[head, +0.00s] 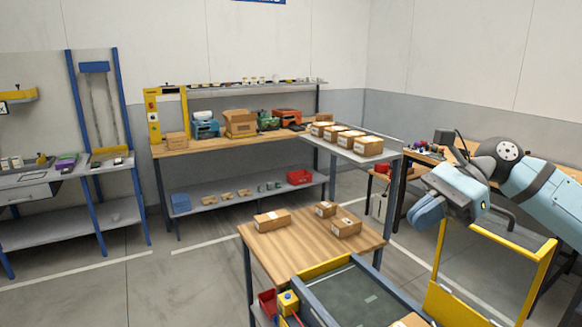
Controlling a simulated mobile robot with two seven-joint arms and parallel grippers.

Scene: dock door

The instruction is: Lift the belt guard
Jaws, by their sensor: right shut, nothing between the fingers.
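A yellow frame (546,262), which looks like the belt guard, stands at the lower right beside the conveyor. It has upright posts and a top bar, and its lower part is cut off by the picture edge. My right gripper (424,212) reaches in from the right, its blue fingers shut and empty. In the picture it is above and left of the frame's top bar, and no contact is visible. My wrist covers part of the frame's upper left. My left gripper is out of view.
A conveyor with a dark belt (352,294) is at the bottom centre. A wooden table (280,244) with cardboard boxes (272,219) adjoins it. A grey table (384,155) holds more boxes. Workbenches line the walls. Open floor (185,285) lies at the left.

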